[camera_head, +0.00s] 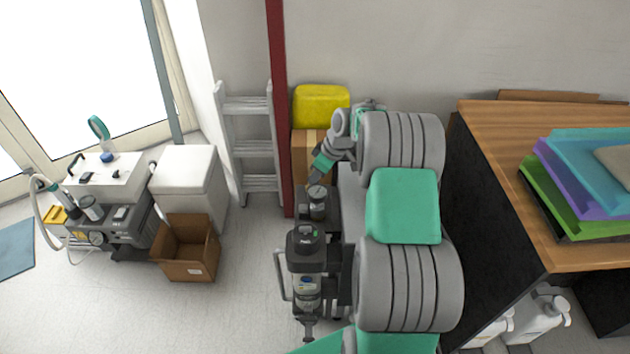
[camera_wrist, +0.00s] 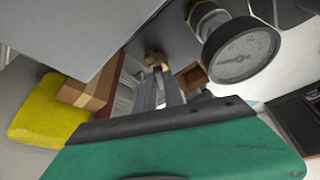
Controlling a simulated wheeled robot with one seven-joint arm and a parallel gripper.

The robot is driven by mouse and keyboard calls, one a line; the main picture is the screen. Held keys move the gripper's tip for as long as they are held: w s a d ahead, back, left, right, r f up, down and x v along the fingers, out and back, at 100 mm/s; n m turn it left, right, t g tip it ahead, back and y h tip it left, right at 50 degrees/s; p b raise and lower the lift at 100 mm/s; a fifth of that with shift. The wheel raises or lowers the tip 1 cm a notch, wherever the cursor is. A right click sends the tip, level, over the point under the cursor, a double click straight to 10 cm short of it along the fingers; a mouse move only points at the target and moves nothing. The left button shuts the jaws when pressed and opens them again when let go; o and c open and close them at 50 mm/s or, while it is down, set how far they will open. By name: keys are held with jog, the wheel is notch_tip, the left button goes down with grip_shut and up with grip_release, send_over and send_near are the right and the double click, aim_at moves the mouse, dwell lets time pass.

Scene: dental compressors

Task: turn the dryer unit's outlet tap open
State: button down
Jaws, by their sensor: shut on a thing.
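The dryer unit (camera_head: 306,262) stands on the floor left of my arm, a dark grey body with a clear bowl. A round gauge (camera_head: 317,192) sits farther back on the same equipment; a gauge also shows large in the wrist view (camera_wrist: 241,52). My gripper (camera_head: 313,181) is beside that gauge, pointing down. In the wrist view my grey fingers (camera_wrist: 160,78) reach away from the green palm and are shut on a small brass-coloured piece, seemingly the outlet tap (camera_wrist: 155,60). The tap is mostly hidden by the fingers, so its angle cannot be told.
A red post (camera_head: 278,110) and a ladder (camera_head: 250,140) stand behind. A yellow box (camera_head: 321,106) rests on a cardboard box (camera_head: 303,158). An open carton (camera_head: 188,250) and another compressor (camera_head: 115,225) are at left. A wooden desk (camera_head: 500,130) stands close on the right.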

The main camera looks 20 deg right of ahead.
jog(key=n, duration=0.2)
jog(key=n+g+y, duration=0.1)
jog(key=n, duration=0.2)
jog(key=shift+w+d+n+g+b, duration=0.15)
jog(key=shift+w+n+g+b, duration=0.1)
jog(key=shift+n+g+b, duration=0.15)
dwell(0.3)
jog(key=c, duration=1.4)
grip_release()
jog(key=shift+c, duration=0.2)
jog(key=shift+r, duration=0.1)
jog(key=p+v, duration=0.1)
jog(key=v, duration=0.6)
jog(key=shift+d+r, duration=0.25)
